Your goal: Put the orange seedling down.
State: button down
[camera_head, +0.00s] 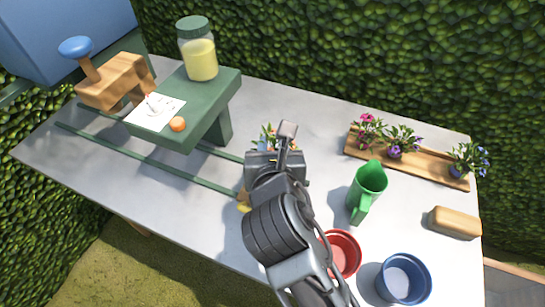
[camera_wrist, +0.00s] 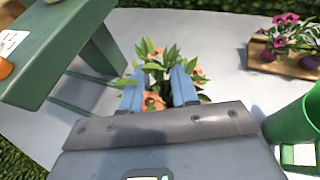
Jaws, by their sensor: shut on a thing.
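The orange seedling (camera_wrist: 153,102) has orange flowers and green leaves. It sits between the two blue fingers of my gripper (camera_wrist: 157,90) in the wrist view, and the fingers are shut on it. In the head view only its top (camera_head: 267,133) shows past my gripper (camera_head: 272,152); my wrist hides the rest. Its base is hidden, so I cannot tell whether it touches the grey table (camera_head: 310,115).
A wooden tray (camera_head: 425,170) with pink, purple and blue seedlings lies at the right back. A green pitcher (camera_head: 367,190), red pot (camera_head: 344,254), blue pot (camera_head: 404,278) and tan block (camera_head: 455,222) stand right. A green raised bench (camera_head: 222,100) is left.

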jog(key=shift+a+f, duration=0.1)
jog(key=shift+f, duration=1.95)
jog(key=shift+f, duration=0.15)
jog(key=c, duration=1.1)
grip_release()
jog(key=v, duration=1.2)
jog(key=shift+s, duration=0.1)
